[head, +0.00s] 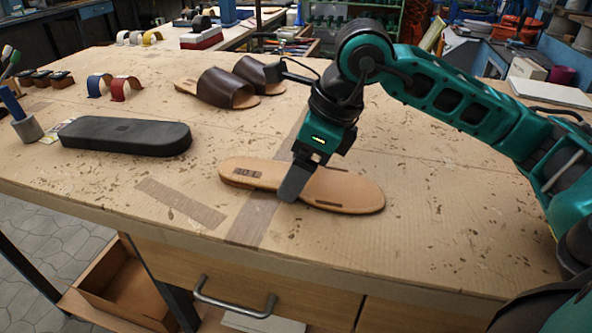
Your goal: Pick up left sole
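A tan sole (345,190) lies flat on the cardboard-covered workbench, near its front edge. Dark marking that seems to read "40 L" is on its left end, and short dark slots show along its edges. My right gripper (293,182) reaches down from the upper right over the middle of the sole. Its grey near finger crosses the sole and ends at the sole's near edge. The other finger is hidden, so I cannot tell whether the gripper grips the sole. My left gripper is not in view.
A black elongated block (125,136) lies left of the sole. Brown-strapped sandals (228,88) stand behind. The bench right of the sole is clear.

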